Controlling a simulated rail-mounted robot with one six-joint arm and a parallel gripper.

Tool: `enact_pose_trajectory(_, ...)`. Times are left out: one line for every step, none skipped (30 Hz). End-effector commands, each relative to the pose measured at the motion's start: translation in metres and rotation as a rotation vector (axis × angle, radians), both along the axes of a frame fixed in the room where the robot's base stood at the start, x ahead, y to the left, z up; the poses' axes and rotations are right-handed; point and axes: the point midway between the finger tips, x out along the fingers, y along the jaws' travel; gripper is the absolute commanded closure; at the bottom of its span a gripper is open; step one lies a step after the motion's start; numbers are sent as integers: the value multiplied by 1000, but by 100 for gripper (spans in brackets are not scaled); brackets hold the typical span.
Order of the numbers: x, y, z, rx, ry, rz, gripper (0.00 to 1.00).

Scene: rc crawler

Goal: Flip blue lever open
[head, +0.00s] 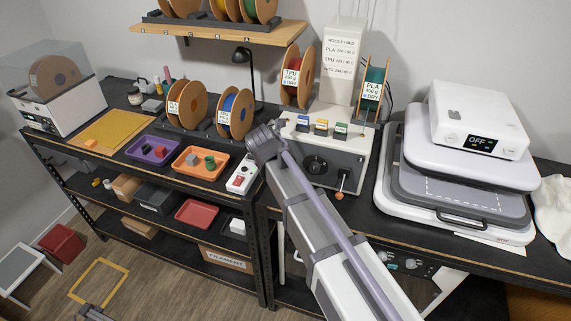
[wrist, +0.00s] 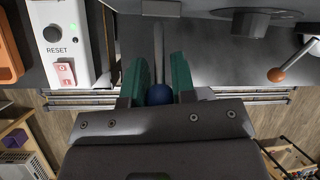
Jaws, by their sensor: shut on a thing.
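The blue lever's round knob (wrist: 159,95) sits between the two green fingers of my gripper (wrist: 158,80) in the wrist view. The fingers are shut on the knob, one on each side. The lever's grey shaft runs up the picture from the knob to the machine's front. The lower part of the knob is hidden behind the gripper body. In the head view my arm covers the blue lever and my gripper.
A lever with an orange knob (wrist: 276,75) is to the right, below a dark dial (wrist: 250,22); that knob also shows in the head view (head: 340,195). A white RESET box (wrist: 62,45) with a red switch stands close on the left. Spools (head: 237,112) stand behind.

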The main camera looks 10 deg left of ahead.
Motion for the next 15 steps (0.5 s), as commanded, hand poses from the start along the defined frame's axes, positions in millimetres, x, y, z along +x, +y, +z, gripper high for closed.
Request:
enact_pose_trajectory(1, 0, 0, 0, -1, 0, 100)
enact_pose_trajectory(1, 0, 0, 0, -1, 0, 100)
enact_pose_trajectory(1, 0, 0, 0, -2, 0, 100)
enact_pose_trajectory(1, 0, 0, 0, -2, 0, 100)
enact_pose_trajectory(1, 0, 0, 0, -2, 0, 100)
enact_pose_trajectory(1, 0, 0, 0, -2, 0, 100)
enact_pose_trajectory(1, 0, 0, 0, -2, 0, 74)
enact_pose_trajectory(1, 0, 0, 0, -2, 0, 71)
enact_pose_trajectory(1, 0, 0, 0, -2, 0, 67)
enact_pose_trajectory(1, 0, 0, 0, -2, 0, 64)
enact_pose_trajectory(1, 0, 0, 0, -2, 0, 61)
enact_pose_trajectory(1, 0, 0, 0, -2, 0, 58)
enact_pose_trajectory(1, 0, 0, 0, -2, 0, 55)
enact_pose_trajectory(1, 0, 0, 0, -2, 0, 52)
enact_pose_trajectory(1, 0, 0, 0, -2, 0, 50)
